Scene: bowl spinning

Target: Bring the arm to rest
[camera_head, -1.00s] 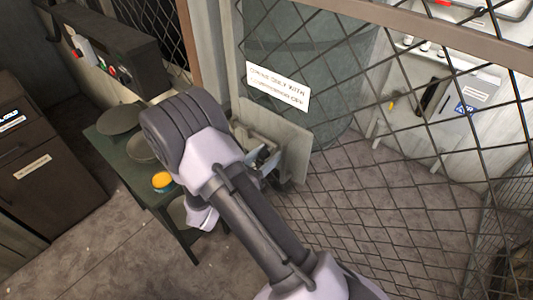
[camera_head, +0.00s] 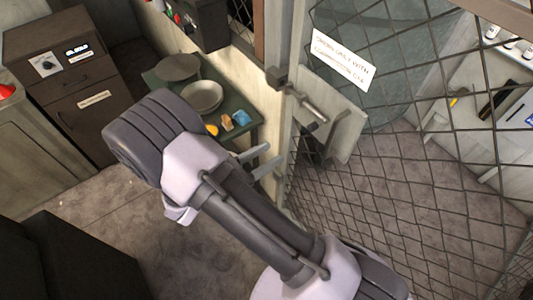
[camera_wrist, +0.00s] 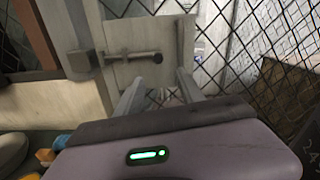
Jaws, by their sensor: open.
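My gripper (camera_head: 262,162) shows partly in the head view, past my bent arm. Its two pale fingers point right, apart, beside the right end of the green table. In the wrist view my gripper (camera_wrist: 158,92) is open, with nothing seen between its fingers. A pale panel with a metal latch (camera_wrist: 125,57) lies beyond the fingers there. The same latch (camera_head: 305,106) shows in the head view, up and right of the fingers. My arm crosses the head view from lower right to upper left and hides part of the floor and table.
A green table (camera_head: 247,135) holds a bowl (camera_head: 203,97), a plate (camera_head: 178,67), a yellow piece (camera_head: 212,129), an orange piece (camera_head: 227,122) and a blue piece (camera_head: 242,118). A mesh fence (camera_head: 410,190) stands at right. Dark cabinets (camera_head: 65,75) stand at left. Floor (camera_head: 110,205) is clear between.

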